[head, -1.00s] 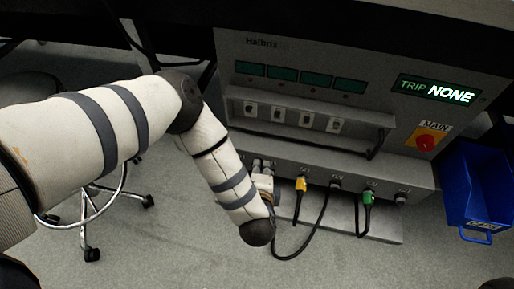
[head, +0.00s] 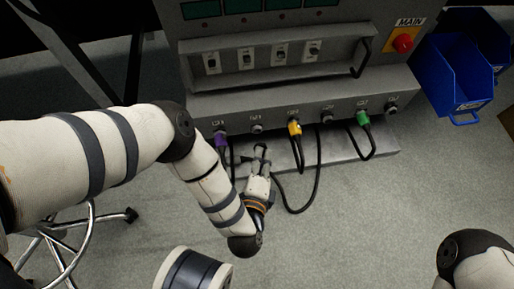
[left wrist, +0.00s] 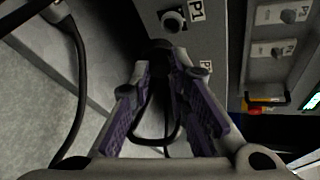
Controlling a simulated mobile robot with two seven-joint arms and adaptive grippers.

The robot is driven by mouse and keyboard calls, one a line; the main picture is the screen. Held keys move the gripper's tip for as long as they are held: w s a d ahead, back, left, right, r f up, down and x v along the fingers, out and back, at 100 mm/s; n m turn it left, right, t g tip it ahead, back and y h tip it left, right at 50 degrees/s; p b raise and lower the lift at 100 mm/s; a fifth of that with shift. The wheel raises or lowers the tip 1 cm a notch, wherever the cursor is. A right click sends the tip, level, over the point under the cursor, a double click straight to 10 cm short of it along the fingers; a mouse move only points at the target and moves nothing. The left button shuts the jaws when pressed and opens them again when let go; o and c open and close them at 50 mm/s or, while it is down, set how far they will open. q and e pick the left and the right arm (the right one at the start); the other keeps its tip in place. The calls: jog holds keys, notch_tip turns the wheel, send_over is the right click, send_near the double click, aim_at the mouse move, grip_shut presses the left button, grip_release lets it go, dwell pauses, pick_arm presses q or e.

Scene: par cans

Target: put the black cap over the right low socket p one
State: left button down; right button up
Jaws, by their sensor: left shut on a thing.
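My left gripper (head: 260,158) is just in front of the lower panel edge, below the row of low sockets. In the left wrist view, my left gripper (left wrist: 160,75) has its purple-padded fingers closed on a dark thing, the black cap (left wrist: 158,47), whose outline is hard to make out against the shadow. The socket marked P1 (left wrist: 173,21) shows above the fingertips, apart from the cap. In the head view, that low socket (head: 257,128) sits between a purple plug (head: 221,140) and a yellow plug (head: 294,129). My right gripper is out of view.
A green plug (head: 363,118) and further sockets (head: 327,117) lie to the right. Black cables (head: 318,165) hang in loops close to the gripper. A ledge (head: 345,150) juts out below the panel. Blue bins (head: 450,85) stand at right; the floor in front is clear.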

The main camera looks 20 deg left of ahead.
pick_arm(q)
jog(key=shift+w+a+b, duration=0.3)
jog(key=shift+w+a, duration=0.35)
jog(key=shift+w, duration=0.35)
jog(key=shift+w+a+b, duration=0.3)
jog(key=shift+w+a, duration=0.3)
jog(key=shift+w, duration=0.4)
jog(key=shift+s+a+f+m+t+b, duration=0.15)
jog(key=shift+f+m+t+b, duration=0.25)
jog(key=shift+t+b, duration=0.45)
jog(key=shift+f+t+b, duration=0.2)
jog(key=shift+t+b, duration=1.05)
jog(key=shift+b, duration=0.15)
jog(key=shift+a, duration=0.15)
jog(key=shift+w+a+p, duration=0.1)
jog(key=shift+w+p, duration=0.2)
